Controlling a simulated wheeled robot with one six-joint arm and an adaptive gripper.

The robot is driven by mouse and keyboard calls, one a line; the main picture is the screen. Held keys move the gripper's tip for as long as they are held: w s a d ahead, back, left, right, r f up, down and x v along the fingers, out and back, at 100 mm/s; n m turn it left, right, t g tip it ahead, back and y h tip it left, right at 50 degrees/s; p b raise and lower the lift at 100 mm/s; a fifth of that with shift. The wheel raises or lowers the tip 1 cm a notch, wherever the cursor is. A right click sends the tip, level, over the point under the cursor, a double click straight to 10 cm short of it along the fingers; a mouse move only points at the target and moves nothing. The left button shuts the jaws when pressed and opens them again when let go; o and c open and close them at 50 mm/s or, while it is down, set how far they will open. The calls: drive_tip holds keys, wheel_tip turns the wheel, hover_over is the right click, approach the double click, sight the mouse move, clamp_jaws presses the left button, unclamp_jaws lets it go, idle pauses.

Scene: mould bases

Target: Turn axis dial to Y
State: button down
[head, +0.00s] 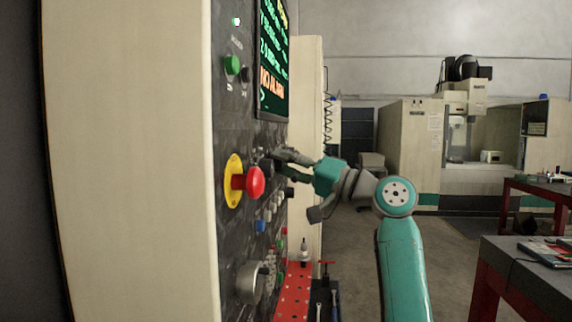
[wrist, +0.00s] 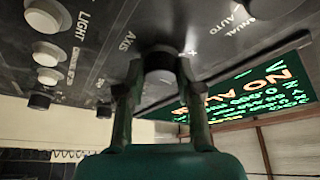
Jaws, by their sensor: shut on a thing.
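The axis dial (wrist: 158,62) is a dark round knob on the black control panel (wrist: 98,38), beside the "AXIS" lettering in the wrist view. My gripper (wrist: 154,82) has a finger on each side of the dial and is shut on it. In the head view my gripper (head: 277,163) reaches the panel from the right, just behind the red emergency stop button. The dial's pointer is hidden or too dark to read, so I cannot tell which letter it points at.
The red emergency stop (head: 254,182) on its yellow ring juts out close by. A green button (head: 232,65), a blue button (head: 260,226) and a large grey knob (head: 250,282) share the panel. The lit screen (wrist: 250,92) is near. A red perforated shelf (head: 293,292) lies below.

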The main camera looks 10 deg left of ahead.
drive_tip(key=shift+f+n, duration=0.1)
drive_tip(key=shift+n, duration=0.6)
drive_tip(key=shift+g+y, duration=0.3)
drive_tip(key=c, duration=0.8)
unclamp_jaws()
drive_tip(key=shift+o, duration=0.2)
drive_tip(key=shift+d, duration=0.15)
drive_tip(key=v, duration=1.1)
drive_tip(key=shift+d, duration=0.35)
drive_tip(key=shift+s, duration=0.1)
